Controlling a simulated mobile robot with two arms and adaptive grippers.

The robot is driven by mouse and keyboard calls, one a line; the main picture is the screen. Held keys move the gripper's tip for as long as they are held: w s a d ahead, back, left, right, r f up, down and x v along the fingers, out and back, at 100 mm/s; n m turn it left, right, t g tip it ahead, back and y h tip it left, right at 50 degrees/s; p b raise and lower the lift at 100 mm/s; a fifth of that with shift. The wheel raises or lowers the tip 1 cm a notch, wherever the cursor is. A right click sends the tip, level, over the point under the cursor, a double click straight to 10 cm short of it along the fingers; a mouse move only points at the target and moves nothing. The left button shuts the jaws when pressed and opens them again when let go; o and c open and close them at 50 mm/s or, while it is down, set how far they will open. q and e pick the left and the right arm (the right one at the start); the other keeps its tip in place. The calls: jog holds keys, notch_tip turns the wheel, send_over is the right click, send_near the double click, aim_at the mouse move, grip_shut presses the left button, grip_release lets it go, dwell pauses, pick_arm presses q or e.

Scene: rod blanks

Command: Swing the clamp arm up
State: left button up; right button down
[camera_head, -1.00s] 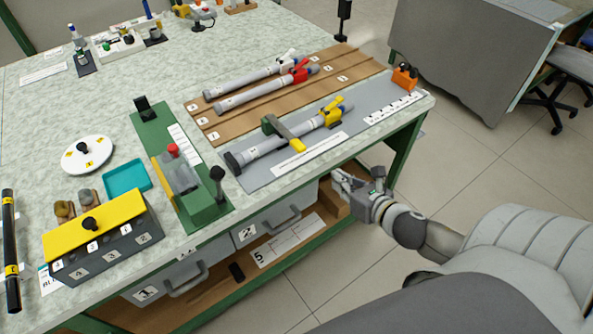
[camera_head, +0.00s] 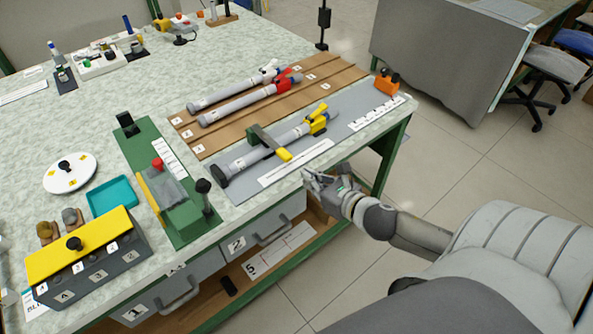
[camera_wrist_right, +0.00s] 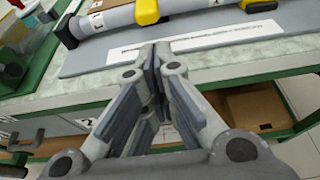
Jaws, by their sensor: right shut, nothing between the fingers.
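The clamp arm (camera_head: 270,144) is a dark green bar with a yellow end. It lies down across a grey rod (camera_head: 245,152) on the grey mat (camera_head: 345,128), its yellow end toward the bench's front edge. A yellow part, likely the clamp's yellow end, shows at the top of the right wrist view (camera_wrist_right: 147,11). My right gripper (camera_head: 310,179) is shut and empty, just off the front edge, short of the yellow end and apart from it. Its fingertips meet in the right wrist view (camera_wrist_right: 155,52), in front of the white label strip. My left gripper is not in view.
Two more rods (camera_head: 238,105) lie on the brown rack (camera_head: 205,142) behind the mat. A green fixture (camera_head: 165,185) with a red knob and dark posts stands left of it. An orange block (camera_head: 387,83) sits on the mat's right end. Drawers (camera_head: 262,222) are below the bench top.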

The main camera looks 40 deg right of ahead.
aim_at(296, 180)
jog(key=shift+x, duration=3)
